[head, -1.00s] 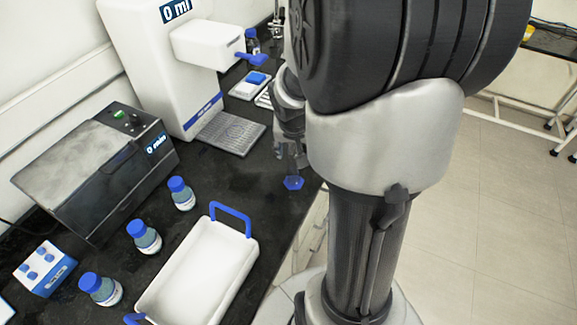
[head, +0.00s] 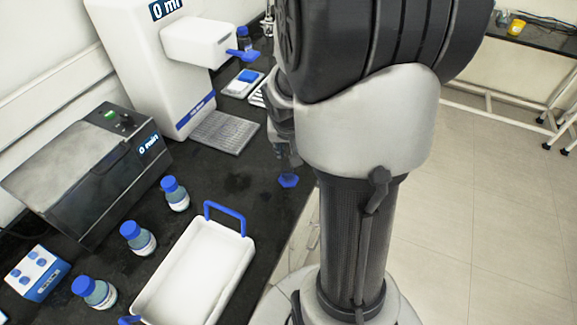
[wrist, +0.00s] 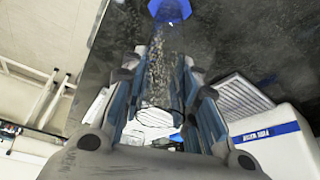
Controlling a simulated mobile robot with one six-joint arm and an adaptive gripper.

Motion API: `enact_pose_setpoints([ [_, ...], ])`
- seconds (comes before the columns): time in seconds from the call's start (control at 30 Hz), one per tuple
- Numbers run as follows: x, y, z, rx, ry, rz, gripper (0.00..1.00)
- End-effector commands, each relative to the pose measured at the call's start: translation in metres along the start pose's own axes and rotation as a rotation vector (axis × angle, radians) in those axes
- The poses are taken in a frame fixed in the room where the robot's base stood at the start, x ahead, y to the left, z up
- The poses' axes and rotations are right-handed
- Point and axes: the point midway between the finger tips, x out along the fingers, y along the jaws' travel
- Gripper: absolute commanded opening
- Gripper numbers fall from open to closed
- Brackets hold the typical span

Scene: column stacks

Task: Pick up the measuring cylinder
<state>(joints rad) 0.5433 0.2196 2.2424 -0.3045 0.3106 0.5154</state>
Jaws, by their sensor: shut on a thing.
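The measuring cylinder has a clear tube and a blue hexagonal base. In the head view its base (head: 289,181) shows near the right edge of the black bench, just below my gripper (head: 287,160). In the wrist view its blue base (wrist: 170,10) is at the top, and its clear tube runs between my fingers. There my gripper (wrist: 163,62) is shut on the tube, one finger on each side. My arm hides part of the cylinder in the head view. I cannot tell whether the base touches the bench.
A white tray (head: 239,254) with blue handles stands in front on the bench (head: 222,180). Several blue-capped bottles (head: 138,238) stand to its left. A grey box device (head: 90,180) and a white dispenser (head: 140,70) stand behind. Open floor (head: 480,200) lies to the right.

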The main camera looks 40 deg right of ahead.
Motion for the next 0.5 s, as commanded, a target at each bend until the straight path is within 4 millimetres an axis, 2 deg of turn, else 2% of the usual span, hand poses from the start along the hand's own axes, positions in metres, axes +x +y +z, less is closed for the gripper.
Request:
enact_pose_setpoints([
  [0.13, 0.0001, 0.0000, 0.0001, 0.000, 0.000, 0.000, 0.00],
  [0.5, -0.0008, 0.0000, -0.0005, 0.000, 0.000, 0.000, 0.00],
])
